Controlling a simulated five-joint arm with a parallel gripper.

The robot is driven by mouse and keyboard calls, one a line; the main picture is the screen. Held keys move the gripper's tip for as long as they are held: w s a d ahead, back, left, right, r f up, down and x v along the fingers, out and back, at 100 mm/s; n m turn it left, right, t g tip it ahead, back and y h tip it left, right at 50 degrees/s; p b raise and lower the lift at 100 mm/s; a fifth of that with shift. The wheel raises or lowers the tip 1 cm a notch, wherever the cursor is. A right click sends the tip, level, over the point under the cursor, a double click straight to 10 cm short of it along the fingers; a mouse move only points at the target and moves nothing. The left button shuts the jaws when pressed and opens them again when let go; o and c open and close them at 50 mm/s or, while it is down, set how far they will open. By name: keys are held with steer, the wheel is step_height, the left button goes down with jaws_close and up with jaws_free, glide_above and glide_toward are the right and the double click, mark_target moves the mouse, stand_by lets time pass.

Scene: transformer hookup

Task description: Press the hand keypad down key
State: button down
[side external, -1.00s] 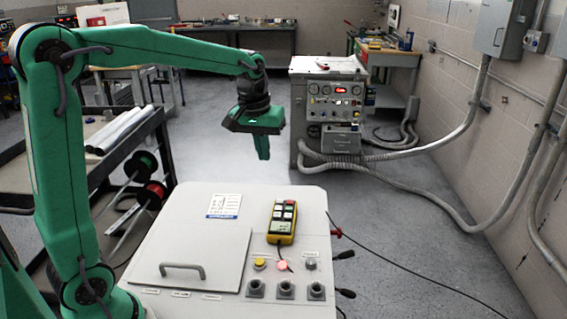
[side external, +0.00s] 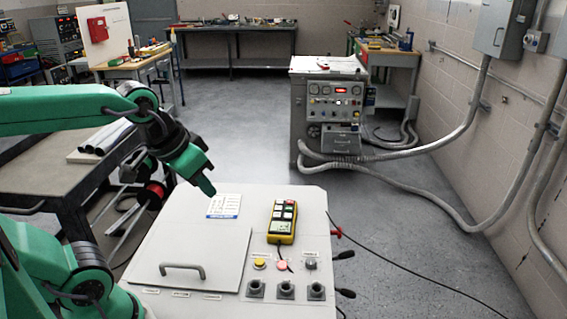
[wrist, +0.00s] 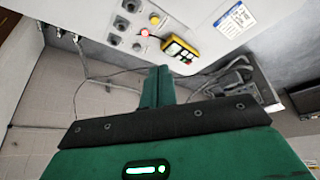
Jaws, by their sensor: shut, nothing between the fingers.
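The yellow hand keypad (side external: 282,222) lies on the light grey console top, with a cable at its lower end. It has several small keys; their markings are too small to read, so I cannot tell which is the down key. My gripper (side external: 211,193) is shut and empty. It points down and right, to the left of the keypad and apart from it, near a white label sheet. In the wrist view the keypad (wrist: 180,49) shows beyond and right of my closed fingers (wrist: 159,72).
The console (side external: 140,262) carries a hatch with a grey handle (side external: 182,268). A yellow button (side external: 259,263), a red button (side external: 282,265) and a grey one sit below the keypad, with several dark knobs. The label sheet (side external: 224,206) lies left of the keypad. A dark cart (side external: 65,190) stands at left.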

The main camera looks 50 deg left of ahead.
steer(key=shift+s+d+f+m, duration=0.1)
steer(key=shift+s+f+m, duration=0.15)
steer(key=shift+s, duration=0.3)
steer(key=shift+s+d+f+m, duration=0.15)
steer(key=shift+s+f, duration=0.15)
steer(key=shift+s, duration=0.2)
steer(key=shift+w+r, duration=0.1)
steer(key=n+g, duration=0.5)
steer(key=n, duration=0.4)
glide_above(278, 207)
step_height(278, 207, down, 7)
steer(key=shift+r, duration=0.2)
step_height(278, 207, down, 14)
stand_by(0.6)
